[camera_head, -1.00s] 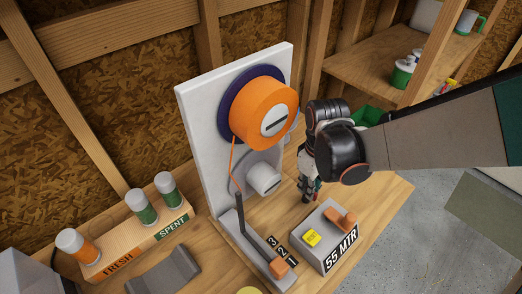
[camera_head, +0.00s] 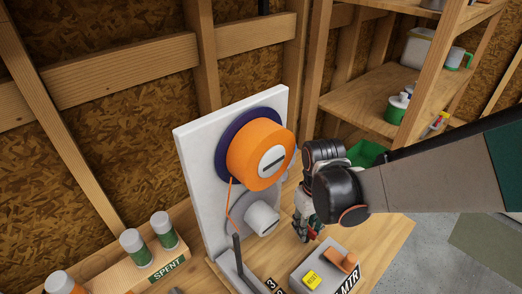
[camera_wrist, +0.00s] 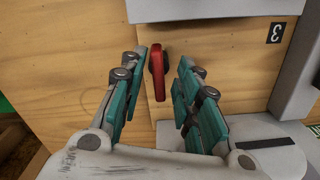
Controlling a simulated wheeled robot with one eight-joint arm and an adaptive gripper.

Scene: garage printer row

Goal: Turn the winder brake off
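A red handle (camera_wrist: 157,70), which looks like the winder's brake lever, stands in the wrist view between my gripper's fingers. It lies nearer the left finger; whether it touches cannot be told. My gripper (camera_wrist: 163,80) is open around it, with teal pads on both fingers. In the head view my gripper (camera_head: 304,226) hangs low over the bench, right of the winder, with a bit of red (camera_head: 313,234) beside its tips.
A grey box (camera_head: 306,270) with a yellow button and an orange switch sits in front of my gripper on the wooden bench (camera_head: 375,230). Spent canisters (camera_head: 164,230) stand left. A shelf (camera_head: 360,100) holds containers behind my arm. In the wrist view, a "3" label (camera_wrist: 276,32) is at upper right.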

